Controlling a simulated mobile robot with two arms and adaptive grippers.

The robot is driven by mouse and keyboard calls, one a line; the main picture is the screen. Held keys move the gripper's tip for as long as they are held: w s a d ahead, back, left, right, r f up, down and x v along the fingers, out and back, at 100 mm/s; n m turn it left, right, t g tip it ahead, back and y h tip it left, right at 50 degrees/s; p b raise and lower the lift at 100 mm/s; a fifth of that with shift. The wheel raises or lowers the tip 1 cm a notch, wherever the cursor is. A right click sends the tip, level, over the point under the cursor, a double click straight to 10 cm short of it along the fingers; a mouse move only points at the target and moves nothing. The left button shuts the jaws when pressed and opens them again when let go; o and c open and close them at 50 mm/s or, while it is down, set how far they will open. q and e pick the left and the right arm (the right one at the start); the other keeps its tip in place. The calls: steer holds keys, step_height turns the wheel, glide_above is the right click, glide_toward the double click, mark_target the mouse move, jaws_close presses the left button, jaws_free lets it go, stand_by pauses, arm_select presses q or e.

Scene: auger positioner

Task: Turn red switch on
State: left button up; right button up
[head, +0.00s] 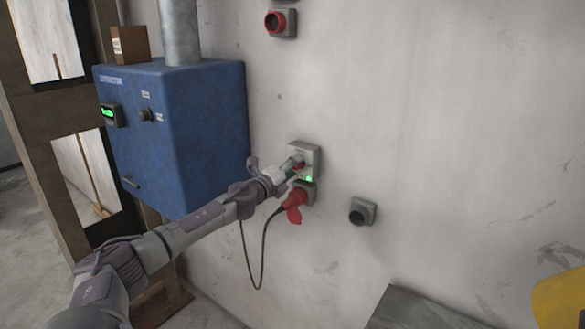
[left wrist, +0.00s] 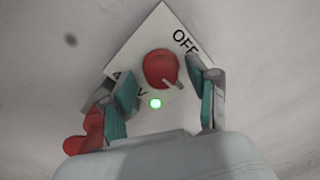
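The red switch (left wrist: 161,68) is a round red knob on a pale plate (left wrist: 150,27), with a small light mark at its lower right rim. "OFF" is printed at the upper right of the plate; another label at the lower left is partly hidden by a finger. My left gripper (left wrist: 163,84) is open, its teal-padded fingers on either side of the knob; I cannot tell whether they touch it. In the head view my left gripper (head: 290,170) reaches the grey switch box (head: 307,150) on the wall and hides most of the knob. My right gripper is not in view.
A green light (left wrist: 155,103) glows below the knob. A red plug (head: 294,204) with a hanging black cable (head: 262,265) sits under the box. A blue machine (head: 190,130) stands left.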

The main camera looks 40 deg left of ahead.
arm_select(q)
steer(key=shift+r, duration=0.1)
steer(key=s+d, duration=0.1)
steer(key=s, duration=1.1)
steer(key=shift+f, duration=0.25)
steer(key=shift+d, duration=0.1)
stand_by(0.6)
